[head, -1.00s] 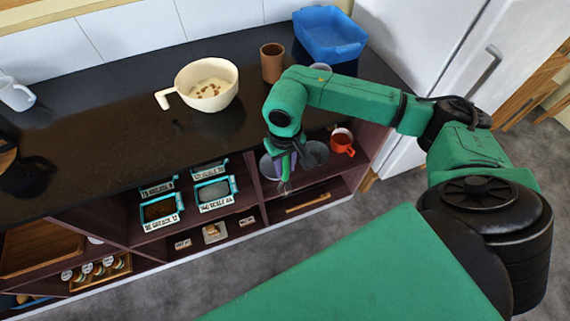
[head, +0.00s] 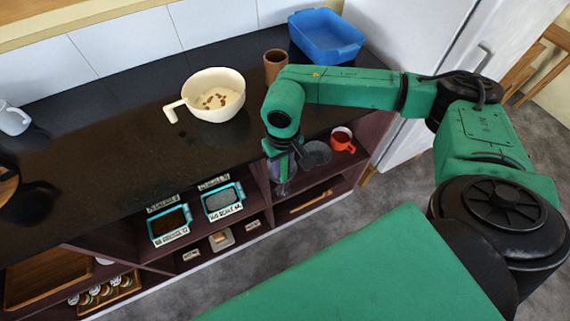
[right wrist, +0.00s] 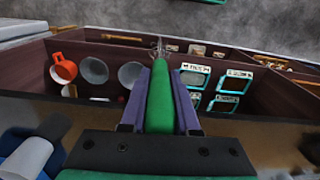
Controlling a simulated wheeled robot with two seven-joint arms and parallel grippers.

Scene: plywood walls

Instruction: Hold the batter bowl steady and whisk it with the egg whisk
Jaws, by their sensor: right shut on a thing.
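The cream batter bowl (head: 222,113) stands upright on the dark counter in the head view, its handle pointing left. Pale batter (head: 214,97) with brown bits lies in it. My right gripper (head: 281,163) is in front of the counter edge, right of and below the bowl in the picture. It is shut on the egg whisk, whose green handle (right wrist: 161,95) shows between the fingers in the right wrist view. The wire end (right wrist: 160,49) points away from the gripper, clear of the bowl. My left gripper is not in view.
A brown cup (head: 275,66) and a blue tub (head: 327,38) stand right of the bowl. A white mug (head: 13,119) is at the far left. The shelf under the counter holds a red mug (head: 342,139) and labelled boxes (head: 170,222). Counter left of the bowl is clear.

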